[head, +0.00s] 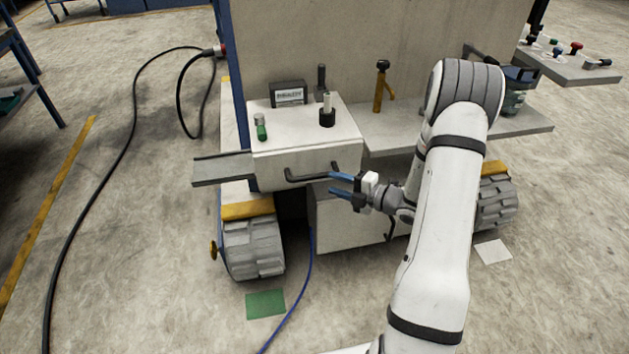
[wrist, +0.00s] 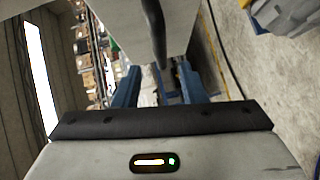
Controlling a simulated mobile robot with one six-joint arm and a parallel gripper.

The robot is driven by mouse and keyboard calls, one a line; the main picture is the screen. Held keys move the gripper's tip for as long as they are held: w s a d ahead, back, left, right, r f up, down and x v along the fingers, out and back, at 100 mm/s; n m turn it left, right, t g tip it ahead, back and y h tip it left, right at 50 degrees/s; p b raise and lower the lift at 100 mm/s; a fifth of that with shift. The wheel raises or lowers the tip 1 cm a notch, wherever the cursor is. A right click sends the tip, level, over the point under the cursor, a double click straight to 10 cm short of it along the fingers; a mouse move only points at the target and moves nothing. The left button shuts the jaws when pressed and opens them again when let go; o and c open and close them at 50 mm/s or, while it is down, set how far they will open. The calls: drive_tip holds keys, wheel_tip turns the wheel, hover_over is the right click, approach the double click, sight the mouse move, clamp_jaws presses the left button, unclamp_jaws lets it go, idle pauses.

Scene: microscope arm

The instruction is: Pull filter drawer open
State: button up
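A pale drawer unit (head: 307,160) with a dark bar handle (head: 300,178) on its front sits at the front of the machine; I take it as the filter drawer. It looks shut. My gripper (head: 331,183) is at the right part of this handle, its two blue fingers spread apart, one above the other. In the wrist view the dark handle (wrist: 155,30) runs down toward the gap between the blue fingers (wrist: 158,85). Nothing is clamped. I cannot tell whether a finger touches the handle.
A lower pale box (head: 345,225) with its own dark handle (head: 390,230) is under the drawer. A grey ledge (head: 222,168) juts out left. A green bottle (head: 261,128) and a black-and-white knob (head: 327,112) stand on top. A blue cable (head: 308,260) hangs to the floor.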

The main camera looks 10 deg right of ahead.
sight(318, 178)
drive_tip(key=shift+x, duration=3.85)
clamp_jaws()
